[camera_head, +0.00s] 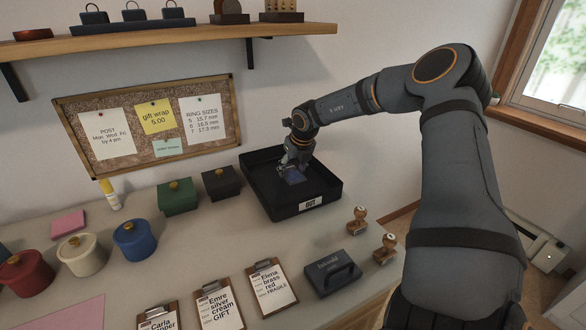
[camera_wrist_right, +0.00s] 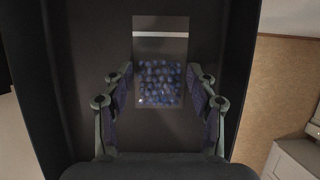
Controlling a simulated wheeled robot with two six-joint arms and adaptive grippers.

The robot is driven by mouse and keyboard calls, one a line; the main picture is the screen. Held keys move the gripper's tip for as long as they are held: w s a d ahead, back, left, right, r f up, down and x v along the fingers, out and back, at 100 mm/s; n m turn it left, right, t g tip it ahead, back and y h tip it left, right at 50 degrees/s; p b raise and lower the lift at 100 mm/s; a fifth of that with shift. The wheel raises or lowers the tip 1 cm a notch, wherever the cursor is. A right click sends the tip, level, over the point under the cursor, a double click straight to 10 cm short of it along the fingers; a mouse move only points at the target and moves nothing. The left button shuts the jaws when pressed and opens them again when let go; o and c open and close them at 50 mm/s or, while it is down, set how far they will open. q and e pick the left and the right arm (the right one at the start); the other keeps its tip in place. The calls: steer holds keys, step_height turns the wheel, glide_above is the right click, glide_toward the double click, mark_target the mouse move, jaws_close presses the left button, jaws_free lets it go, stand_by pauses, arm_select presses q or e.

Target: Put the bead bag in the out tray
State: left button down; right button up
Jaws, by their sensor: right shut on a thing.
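The bead bag (camera_wrist_right: 158,84) is a clear flat pouch with a pale strip across its upper part and many blue beads. My right gripper (camera_head: 291,165) is shut on it, with one finger pair at each side of the bag in the right wrist view. In the head view the bag (camera_head: 294,176) shows as a small blue patch under the fingers, over the inside of the out tray (camera_head: 312,201). The tray is black and open-topped with a white OUT label. I cannot tell whether the bag touches the tray floor. My left gripper is not in view.
A dark box (camera_head: 222,183) and a green box (camera_head: 177,197) stand left of the tray. Clipboards (camera_head: 271,287) lie at the front edge. A shelf (camera_head: 180,37) hangs above.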

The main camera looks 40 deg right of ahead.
steer(key=o, duration=1.1)
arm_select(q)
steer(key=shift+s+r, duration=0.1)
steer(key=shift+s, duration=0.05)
arm_select(e)
steer(key=shift+r, duration=0.15)
steer(key=shift+r+p, duration=0.35)
steer(key=shift+r, duration=0.15)
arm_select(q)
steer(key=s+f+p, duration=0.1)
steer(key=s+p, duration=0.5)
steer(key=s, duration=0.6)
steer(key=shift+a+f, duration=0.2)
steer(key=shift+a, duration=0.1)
arm_select(e)
steer(key=v, duration=1.1)
steer(key=shift+s+a+f, duration=0.1)
steer(key=shift+s+a, duration=0.05)
steer(key=shift+s, duration=0.05)
